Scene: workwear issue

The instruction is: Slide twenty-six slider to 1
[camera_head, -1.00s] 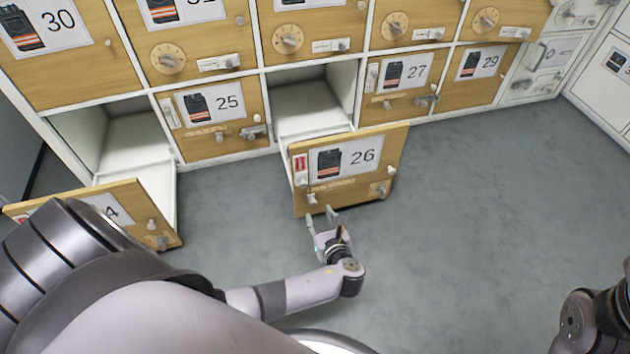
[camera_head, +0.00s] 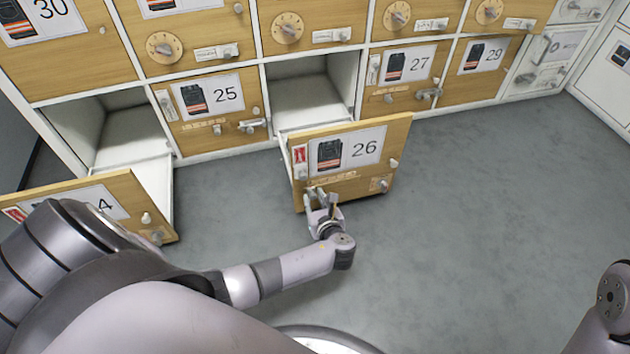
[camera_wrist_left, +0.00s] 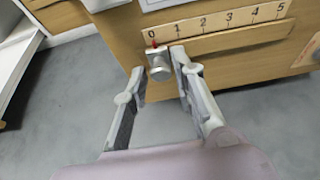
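The door numbered 26 (camera_head: 372,165) stands open at the lower middle of the locker wall. A wooden scale (camera_wrist_left: 235,35) marked 0 to 5 runs along its lower part in the left wrist view. The slider knob (camera_wrist_left: 160,68) is a small grey cylinder, with a red pointer at 0, the left end of the scale. My left gripper (camera_head: 320,195) is at the lower left of the door. In the left wrist view its two fingers (camera_wrist_left: 155,78) are apart, one on each side of the knob. Contact with the knob cannot be told.
Door 25 (camera_head: 215,105) and door 27 (camera_head: 408,70) are shut on either side of the open compartment (camera_head: 310,95). Another open door (camera_head: 85,205) stands at the left. Grey floor (camera_head: 480,220) is clear to the right.

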